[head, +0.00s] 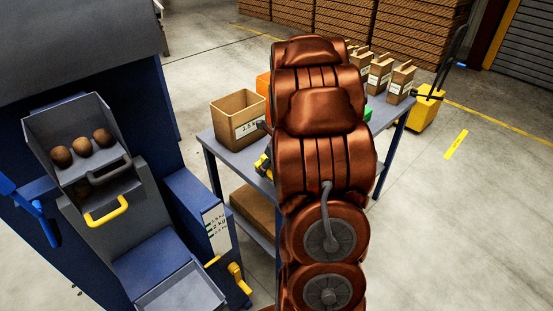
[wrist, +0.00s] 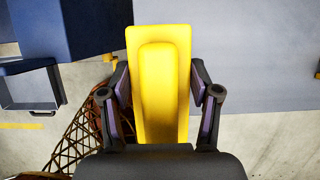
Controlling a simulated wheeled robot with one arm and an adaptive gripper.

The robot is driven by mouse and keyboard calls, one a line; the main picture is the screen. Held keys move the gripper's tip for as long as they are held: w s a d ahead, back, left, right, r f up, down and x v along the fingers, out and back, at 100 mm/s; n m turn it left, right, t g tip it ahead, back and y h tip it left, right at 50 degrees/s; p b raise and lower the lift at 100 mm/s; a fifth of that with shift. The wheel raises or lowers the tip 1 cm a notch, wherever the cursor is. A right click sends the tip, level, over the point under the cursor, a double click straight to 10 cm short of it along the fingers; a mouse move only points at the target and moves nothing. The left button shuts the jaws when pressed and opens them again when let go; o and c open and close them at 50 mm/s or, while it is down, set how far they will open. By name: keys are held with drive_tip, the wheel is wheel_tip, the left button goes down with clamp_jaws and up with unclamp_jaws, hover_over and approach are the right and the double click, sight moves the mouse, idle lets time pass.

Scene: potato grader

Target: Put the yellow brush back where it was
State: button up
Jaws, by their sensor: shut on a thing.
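The yellow brush (wrist: 160,85) fills the middle of the wrist view, its long flat yellow back with a raised rounded ridge facing the camera. My gripper (wrist: 160,92) is shut on it, with one dark finger on each side. Its bristles are not visible. Behind the brush, the grey-blue table top (wrist: 250,55) shows at the right.
The blue table (head: 233,152) carries an open carton (head: 238,117) and several smaller cartons (head: 380,73). A blue grader (head: 150,215) stands left, with three potatoes (head: 82,147) in its grey tray (head: 48,140). A yellow pallet truck (head: 426,108) stands behind. Floor at right is clear.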

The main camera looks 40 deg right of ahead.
drive_tip(key=w+d, duration=0.1)
drive_tip(key=d, duration=0.1)
drive_tip(key=w+d+p, duration=0.1)
drive_tip(key=d, duration=0.1)
drive_tip(key=w+d+p, duration=0.1)
drive_tip(key=w+d, duration=0.1)
drive_tip(key=shift+d+f, duration=0.2)
drive_tip(key=shift+f, duration=0.15)
drive_tip(key=shift+f+p, duration=0.4)
drive_tip(key=shift+f, duration=1.35)
drive_tip(key=shift+f, duration=0.15)
drive_tip(key=o, duration=1.1)
